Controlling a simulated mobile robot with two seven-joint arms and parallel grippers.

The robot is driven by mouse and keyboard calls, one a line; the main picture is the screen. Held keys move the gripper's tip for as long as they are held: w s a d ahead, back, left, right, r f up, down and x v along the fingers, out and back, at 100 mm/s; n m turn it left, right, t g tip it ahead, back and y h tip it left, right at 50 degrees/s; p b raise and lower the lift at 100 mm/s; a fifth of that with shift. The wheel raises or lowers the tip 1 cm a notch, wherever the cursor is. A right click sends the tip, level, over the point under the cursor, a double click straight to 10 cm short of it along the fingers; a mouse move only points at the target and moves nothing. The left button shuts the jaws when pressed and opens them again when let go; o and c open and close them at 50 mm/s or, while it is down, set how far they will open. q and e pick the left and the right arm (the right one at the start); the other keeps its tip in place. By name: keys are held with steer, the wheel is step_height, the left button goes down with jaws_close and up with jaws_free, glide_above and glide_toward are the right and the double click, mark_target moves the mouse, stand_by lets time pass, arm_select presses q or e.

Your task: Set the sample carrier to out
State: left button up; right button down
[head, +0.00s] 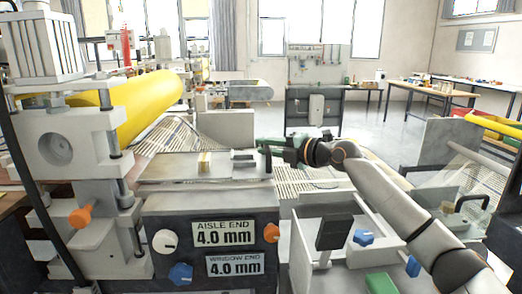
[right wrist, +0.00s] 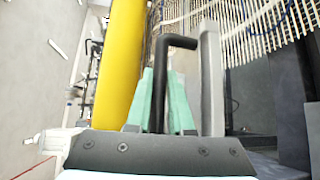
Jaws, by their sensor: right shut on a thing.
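The sample carrier appears to be the flat grey slide (head: 222,166) on top of the dark machine housing, with a small tan block on it. In the right wrist view a bent black handle (right wrist: 161,85) stands beside a grey plate edge (right wrist: 211,80). My right gripper (head: 265,146) comes in from the right at the slide's right end. Its teal fingers (right wrist: 160,105) are shut with the handle between them. My left gripper is not in view.
A yellow roller (head: 150,98) lies above and left of the slide. The housing front has orange, white and blue knobs and two 4.0 mm labels (head: 226,233). A slatted mesh conveyor (head: 320,178) lies behind. A grey frame with a black pad (head: 333,232) stands at the front right.

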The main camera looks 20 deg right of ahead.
steer(key=shift+d+f, duration=0.15)
steer(key=shift+d, duration=0.05)
steer(key=c, duration=1.3)
jaws_free()
steer(key=o, duration=0.3)
steer(key=shift+s+d, duration=0.1)
steer(key=shift+d, duration=0.05)
steer(key=shift+o, duration=1)
arm_select(q)
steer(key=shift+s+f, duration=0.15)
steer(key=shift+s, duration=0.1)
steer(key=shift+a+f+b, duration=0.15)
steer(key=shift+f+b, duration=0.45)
steer(key=shift+b, duration=0.3)
arm_select(e)
steer(key=v, duration=1.2)
steer(key=shift+s+r, duration=0.2)
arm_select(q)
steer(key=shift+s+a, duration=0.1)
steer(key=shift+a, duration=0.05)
